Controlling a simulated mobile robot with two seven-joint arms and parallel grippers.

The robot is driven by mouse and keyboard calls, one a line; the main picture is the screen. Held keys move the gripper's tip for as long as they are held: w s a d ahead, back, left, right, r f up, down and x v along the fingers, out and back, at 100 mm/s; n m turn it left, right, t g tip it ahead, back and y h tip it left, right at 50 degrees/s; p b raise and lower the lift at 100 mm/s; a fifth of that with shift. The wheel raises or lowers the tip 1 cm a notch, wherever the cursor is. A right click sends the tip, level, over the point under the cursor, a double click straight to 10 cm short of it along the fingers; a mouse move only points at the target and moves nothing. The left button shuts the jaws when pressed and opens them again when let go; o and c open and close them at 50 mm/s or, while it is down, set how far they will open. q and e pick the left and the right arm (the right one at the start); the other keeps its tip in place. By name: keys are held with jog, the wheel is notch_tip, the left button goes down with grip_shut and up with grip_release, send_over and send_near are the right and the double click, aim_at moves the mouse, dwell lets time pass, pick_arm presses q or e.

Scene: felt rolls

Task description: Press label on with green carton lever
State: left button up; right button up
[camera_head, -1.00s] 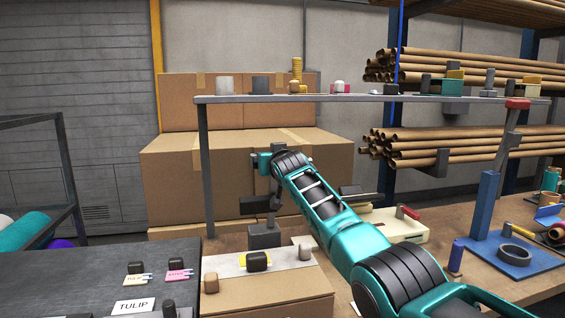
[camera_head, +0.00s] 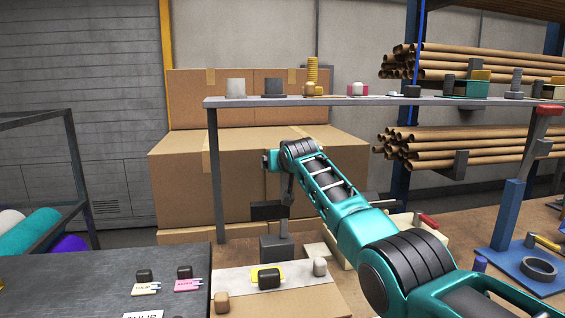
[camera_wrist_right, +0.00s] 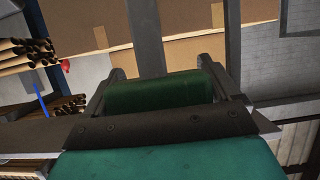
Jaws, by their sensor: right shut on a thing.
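My right gripper (camera_wrist_right: 160,75) is shut on a green cylinder (camera_wrist_right: 155,93), the grip of the lever, which lies between its two dark fingers in the right wrist view. In the head view my right arm (camera_head: 365,235) reaches in from the right, and its dark end hangs above the dark post (camera_head: 280,247) at the back of the carton (camera_head: 305,302). The green grip is hidden there. A yellow label (camera_head: 257,270) lies on the pale board on the carton, partly covered by a dark block (camera_head: 269,279). My left gripper is out of view.
A grey shelf (camera_head: 400,101) with small items spans above the bench. Large cardboard boxes (camera_head: 250,190) stand behind. Small cards with dark knobs lie on the dark table (camera_head: 60,290) at left. A blue stand (camera_head: 508,215) with a red-topped lever is at right.

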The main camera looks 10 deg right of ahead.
jog(key=shift+s+f, duration=0.15)
jog(key=shift+f, duration=0.75)
jog(key=o, duration=1.1)
jog(key=shift+o, duration=0.6)
jog(key=shift+w, duration=0.2)
jog(key=shift+s+r, duration=0.1)
jog(key=shift+r, duration=0.2)
jog(key=shift+s, duration=0.1)
jog(key=b+v, duration=0.1)
jog(key=v, duration=1.1)
jog(key=shift+s, duration=0.2)
jog(key=shift+r, duration=0.1)
jog(key=shift+c, duration=0.4)
